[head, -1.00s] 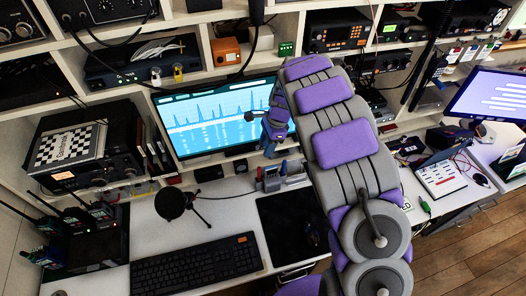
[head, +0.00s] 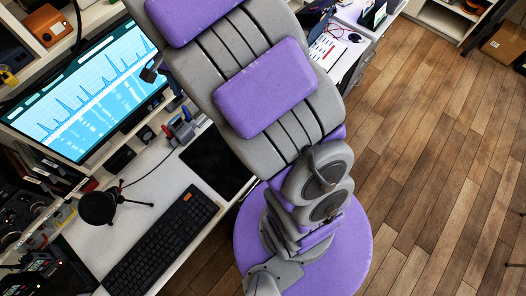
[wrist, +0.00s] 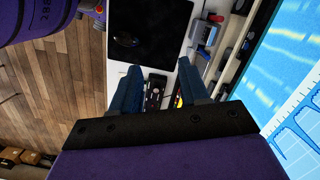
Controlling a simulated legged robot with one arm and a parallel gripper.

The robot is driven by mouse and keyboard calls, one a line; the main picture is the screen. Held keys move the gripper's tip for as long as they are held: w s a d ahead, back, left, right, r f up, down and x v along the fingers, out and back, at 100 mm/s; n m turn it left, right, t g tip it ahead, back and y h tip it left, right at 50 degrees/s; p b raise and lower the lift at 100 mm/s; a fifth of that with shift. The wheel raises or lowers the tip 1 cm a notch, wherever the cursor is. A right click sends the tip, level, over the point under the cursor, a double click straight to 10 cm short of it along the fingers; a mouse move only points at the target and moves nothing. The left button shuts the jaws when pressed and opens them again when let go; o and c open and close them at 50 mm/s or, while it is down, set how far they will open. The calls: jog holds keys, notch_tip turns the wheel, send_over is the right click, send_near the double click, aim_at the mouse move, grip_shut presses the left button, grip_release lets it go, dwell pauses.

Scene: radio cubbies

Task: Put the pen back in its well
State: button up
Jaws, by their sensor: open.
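My gripper (wrist: 160,88) is open in the wrist view, its two blue fingers apart with nothing held between them. Beyond the fingers, a dark device shows on the desk (wrist: 155,92). A small grey-blue holder (wrist: 206,34) with a red piece stands on the desk to the upper right of the fingers. The head view shows this holder (head: 181,128) beside the screen, with upright red and blue parts. I cannot make out the pen or its well for certain in either view. My arm hides much of the desk in the head view.
A black mat (head: 217,161) lies on the desk right of the keyboard (head: 163,240). A small black microphone on a tripod (head: 97,207) stands left of it. The lit screen (head: 85,80) is close behind. Open wooden floor (head: 430,150) lies to the right.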

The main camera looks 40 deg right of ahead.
jog(key=s+d+r+n, duration=0.1)
jog(key=s+n, duration=0.2)
jog(key=s, duration=0.6)
jog(key=s+d+r+n, duration=0.2)
jog(key=s+n, duration=0.2)
jog(key=s, duration=0.6)
jog(key=s+d+r+n+h, duration=0.1)
jog(key=s+r+n, duration=0.1)
jog(key=s, duration=0.8)
jog(key=shift+d+r+n+g, duration=0.15)
jog(key=shift+r+n+g, duration=0.2)
jog(key=shift+n, duration=0.45)
jog(key=shift+f, duration=0.1)
